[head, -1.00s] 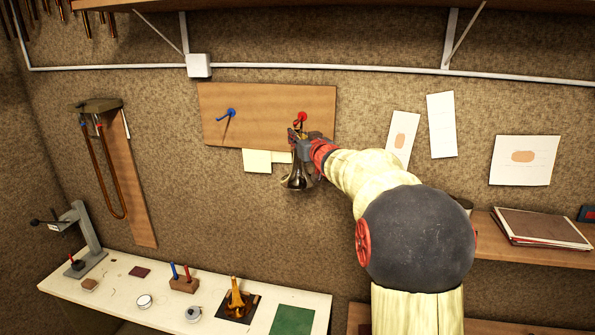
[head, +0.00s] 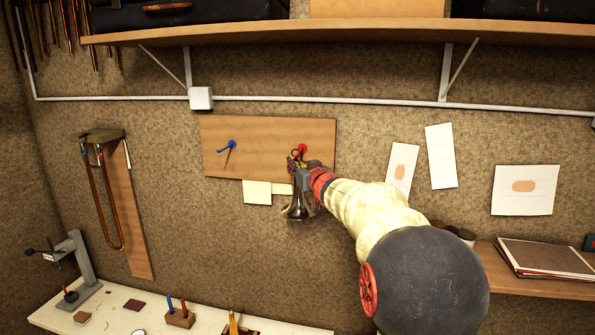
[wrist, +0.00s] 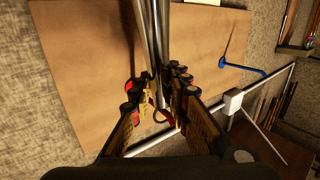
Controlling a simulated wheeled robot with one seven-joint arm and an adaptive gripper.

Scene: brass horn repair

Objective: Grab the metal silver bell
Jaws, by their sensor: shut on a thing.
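The silver bell (head: 298,207) hangs mouth down in front of the wooden board (head: 260,165) on the wall, just below the red peg (head: 302,149). My gripper (head: 300,168) is shut on the bell's narrow upper stem. In the wrist view the bell's shiny stem (wrist: 153,40) runs between the two fingers of my gripper (wrist: 158,98). A small ring shows near the fingertips there. The fingers hide part of the stem, and I cannot tell whether the bell still touches the red peg.
A blue peg (head: 231,146) sticks out of the board's left half. Paper notes (head: 257,192) hang below the board. A high shelf (head: 300,32) spans the wall above, and a bench (head: 110,310) with tools stands below. A lower shelf (head: 540,284) is at right.

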